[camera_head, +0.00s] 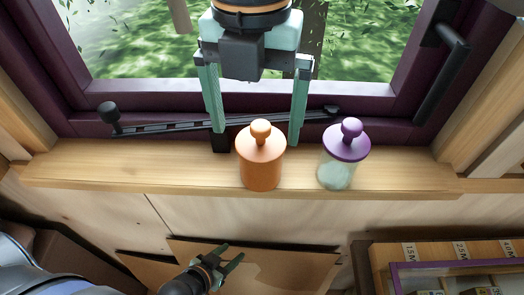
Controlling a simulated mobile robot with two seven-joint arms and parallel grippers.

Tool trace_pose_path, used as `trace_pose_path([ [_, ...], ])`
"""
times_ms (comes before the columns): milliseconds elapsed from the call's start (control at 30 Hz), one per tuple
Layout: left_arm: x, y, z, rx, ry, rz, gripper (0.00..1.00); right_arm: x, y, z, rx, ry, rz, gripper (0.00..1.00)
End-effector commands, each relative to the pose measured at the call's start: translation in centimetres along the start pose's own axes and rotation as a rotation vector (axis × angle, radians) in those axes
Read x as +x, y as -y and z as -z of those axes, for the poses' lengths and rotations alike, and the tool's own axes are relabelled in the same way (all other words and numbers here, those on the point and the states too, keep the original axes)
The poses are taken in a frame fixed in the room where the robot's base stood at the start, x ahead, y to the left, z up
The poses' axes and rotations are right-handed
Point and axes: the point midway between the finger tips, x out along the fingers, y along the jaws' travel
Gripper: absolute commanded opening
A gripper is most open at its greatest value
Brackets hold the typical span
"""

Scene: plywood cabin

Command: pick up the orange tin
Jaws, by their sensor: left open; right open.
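The orange tin (262,165) stands upright on the wooden windowsill, with a round knob on its lid. My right gripper (258,144) reaches down from the top of the view with its jaws wide open. One finger is to the left of the tin and the other is to its right. Gaps show beside the tin's lid, and nothing is held. I cannot tell exactly how deep the fingers sit relative to the tin. My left gripper (231,256) is below the sill, open and empty, well away from the tin.
A clear jar with a purple lid (346,148) stands on the sill (110,168) just right of the tin, close to the right finger. A dark window stay (165,128) runs along the purple frame behind. A shelf with labelled boxes (440,252) is at lower right. The sill's left part is clear.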

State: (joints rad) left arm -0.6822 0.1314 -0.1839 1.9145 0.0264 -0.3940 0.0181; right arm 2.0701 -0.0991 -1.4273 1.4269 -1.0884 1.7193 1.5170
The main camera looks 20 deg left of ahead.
Motion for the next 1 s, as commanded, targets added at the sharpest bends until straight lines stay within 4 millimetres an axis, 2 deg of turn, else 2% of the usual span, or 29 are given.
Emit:
trace_pose_path([
  [267, -0.3, 0.0, 0.3, 0.0, 0.001, 0.0, 0.5, 2.4, 0.2, 0.1, -0.002, -0.004, 0.0, 1.0],
  [533, -0.8, -0.1, 1.0, 0.0, 0.0, 0.0, 0.5, 6.1, 0.6, 0.1, -0.002, -0.003, 0.0, 1.0],
  [833, -0.8, -0.1, 1.1, 0.001, -0.002, 0.0, 0.5, 6.7, 0.6, 0.1, -0.002, -0.002, -0.003, 1.0],
  [1000, -0.8, -0.1, 1.1, 0.001, -0.003, 0.0, 0.5, 6.6, 0.6, 0.1, -0.002, -0.002, -0.003, 0.81],
])
